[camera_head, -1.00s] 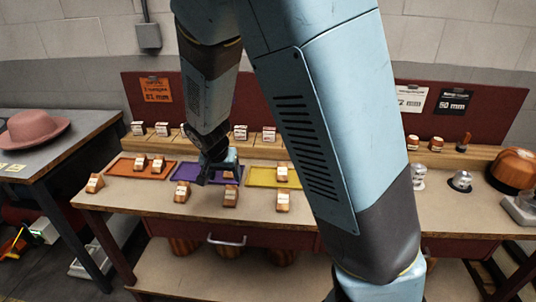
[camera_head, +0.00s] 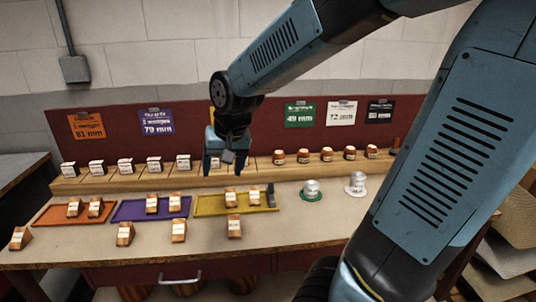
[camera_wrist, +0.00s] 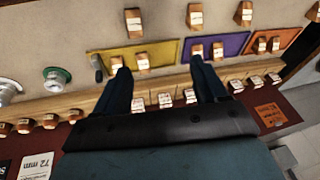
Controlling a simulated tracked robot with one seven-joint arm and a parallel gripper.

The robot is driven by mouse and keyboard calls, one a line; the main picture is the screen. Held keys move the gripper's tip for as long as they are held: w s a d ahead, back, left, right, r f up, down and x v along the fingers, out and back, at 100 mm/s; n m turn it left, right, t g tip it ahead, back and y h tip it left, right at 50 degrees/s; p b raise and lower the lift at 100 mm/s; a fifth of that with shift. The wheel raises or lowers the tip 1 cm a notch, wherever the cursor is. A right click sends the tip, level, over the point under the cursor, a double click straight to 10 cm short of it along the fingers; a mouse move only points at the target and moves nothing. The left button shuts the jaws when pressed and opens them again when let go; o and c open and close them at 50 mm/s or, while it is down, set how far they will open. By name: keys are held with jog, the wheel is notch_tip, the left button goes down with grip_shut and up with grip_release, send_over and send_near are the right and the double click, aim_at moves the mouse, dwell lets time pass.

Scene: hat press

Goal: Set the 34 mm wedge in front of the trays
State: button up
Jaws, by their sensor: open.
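Wooden wedges with white labels stand about the bench; the sizes are too small to read, so I cannot tell which is 34 mm. Three trays lie in a row: orange (camera_head: 47,217), purple (camera_head: 128,211) and yellow (camera_head: 209,206), each with two wedges. Several wedges stand in front of them, including one before the orange tray (camera_head: 20,238) and one before the yellow tray (camera_head: 234,228). More wedges (camera_head: 125,165) line the back shelf. My gripper (camera_head: 230,172) is open and empty above the shelf, behind the yellow tray; the wrist view shows its spread fingers (camera_wrist: 161,82).
A dark grey piece (camera_head: 270,195) stands at the yellow tray's right end. A green-based metal piece (camera_head: 312,190) and a white-based one (camera_head: 356,184) stand to its right. Round wooden pieces (camera_head: 327,154) line the shelf at right. Coloured size cards (camera_head: 158,122) hang on the red backboard.

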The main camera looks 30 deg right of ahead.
jog(key=s+d+r+n+t, duration=0.1)
jog(key=s+d+r, duration=0.1)
jog(key=s+r, duration=0.2)
jog(key=s+d+r+n+t+h, duration=0.1)
jog(key=s+d+r, duration=0.2)
jog(key=s, duration=0.6)
jog(key=shift+s+d+r, duration=0.15)
jog(key=shift+d+r, duration=0.05)
jog(key=shift+r, duration=0.35)
